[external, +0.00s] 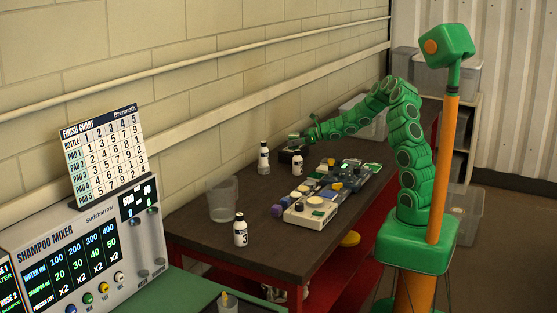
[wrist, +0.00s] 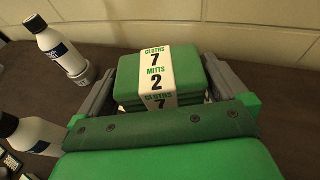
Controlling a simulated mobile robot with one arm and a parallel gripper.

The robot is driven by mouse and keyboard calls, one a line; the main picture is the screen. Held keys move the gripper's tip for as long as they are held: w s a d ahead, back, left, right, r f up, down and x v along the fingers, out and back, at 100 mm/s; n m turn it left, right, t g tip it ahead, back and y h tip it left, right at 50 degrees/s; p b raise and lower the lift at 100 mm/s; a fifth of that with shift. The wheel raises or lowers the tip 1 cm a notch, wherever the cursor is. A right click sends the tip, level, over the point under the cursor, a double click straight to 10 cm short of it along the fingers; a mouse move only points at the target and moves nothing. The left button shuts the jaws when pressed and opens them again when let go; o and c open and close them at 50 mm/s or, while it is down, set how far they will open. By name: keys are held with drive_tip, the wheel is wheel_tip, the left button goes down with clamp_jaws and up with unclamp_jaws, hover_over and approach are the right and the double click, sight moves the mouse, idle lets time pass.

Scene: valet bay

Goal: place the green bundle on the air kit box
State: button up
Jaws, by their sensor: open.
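The green bundle (wrist: 190,84) is a stack of green folded cloths with a white paper band reading cloths 7, mitts 2. In the wrist view it lies between the two grey fingers of my gripper (wrist: 160,72), which stand apart on either side of it. I cannot tell whether either finger touches it. In the external view my gripper (external: 294,142) is at the far part of the dark table, near the wall and low over the top. The bundle is too small to make out clearly there. I cannot make out which thing is the air kit box.
White bottles stand on the dark table (external: 205,236): one (external: 264,158) left of my gripper, one (external: 297,164) just in front and one (external: 240,230) nearer. A clear tub (external: 222,198) and a cream button box (external: 311,211) are also there. Grey bins stand behind.

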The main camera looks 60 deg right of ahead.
drive_tip(key=v, duration=1.1)
drive_tip(key=shift+s+d+r, duration=0.15)
drive_tip(key=shift+s+d, duration=0.05)
drive_tip(key=shift+s, duration=0.1)
drive_tip(key=s+a+r+n+g+y, duration=0.1)
drive_tip(key=a+r+n+g+y, duration=0.15)
drive_tip(key=a+n, duration=0.45)
drive_tip(key=s+a+r+n+g+y, duration=0.2)
drive_tip(key=a+r, duration=0.2)
drive_tip(key=a, duration=0.8)
drive_tip(key=s+a+r+n+g, duration=0.1)
drive_tip(key=s+a+n+g, duration=0.1)
drive_tip(key=s+a+n, duration=0.3)
drive_tip(key=s+a+n+g, duration=0.3)
drive_tip(key=s+a, duration=0.1)
drive_tip(key=a, duration=0.4)
drive_tip(key=s+a+f+n+g+h, duration=0.15)
drive_tip(key=s+n, duration=0.25)
drive_tip(key=s, duration=0.4)
drive_tip(key=s+a+n+g+h, duration=0.25)
drive_tip(key=s+n, duration=0.25)
drive_tip(key=s, duration=0.3)
drive_tip(key=s+d+n+g+h, duration=0.2)
drive_tip(key=s+d+n+h, duration=0.3)
drive_tip(key=s, duration=0.7)
drive_tip(key=shift+s+d+r+h, duration=0.15)
drive_tip(key=shift+d+h, duration=0.3)
drive_tip(key=shift+d, duration=0.45)
